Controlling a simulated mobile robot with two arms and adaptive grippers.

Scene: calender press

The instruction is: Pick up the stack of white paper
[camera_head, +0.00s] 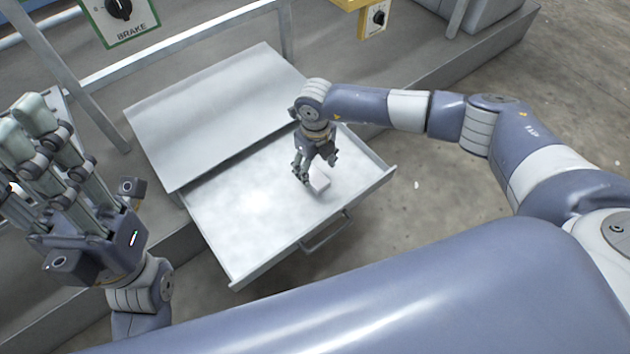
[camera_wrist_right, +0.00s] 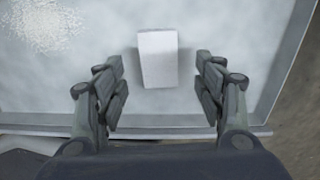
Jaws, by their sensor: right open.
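The stack of white paper (camera_head: 320,184) is a small white block lying in the open drawer, towards its right side. In the right wrist view the stack (camera_wrist_right: 158,60) lies between and slightly beyond my right fingers, with gaps on both sides. My right gripper (camera_head: 315,172) points down over the stack and partly hides it in the head view. In the right wrist view my right gripper (camera_wrist_right: 160,85) is open and empty. My left gripper (camera_head: 28,122) is raised at the left edge of the head view, away from the drawer; its jaw opening is unclear.
The pulled-out metal drawer (camera_head: 235,215) has low walls and a front handle (camera_head: 327,232). A flat metal cover (camera_head: 215,110) lies above its back part. In the right wrist view, white grainy patches (camera_wrist_right: 45,25) mark the drawer floor. Much of the floor around the stack is clear.

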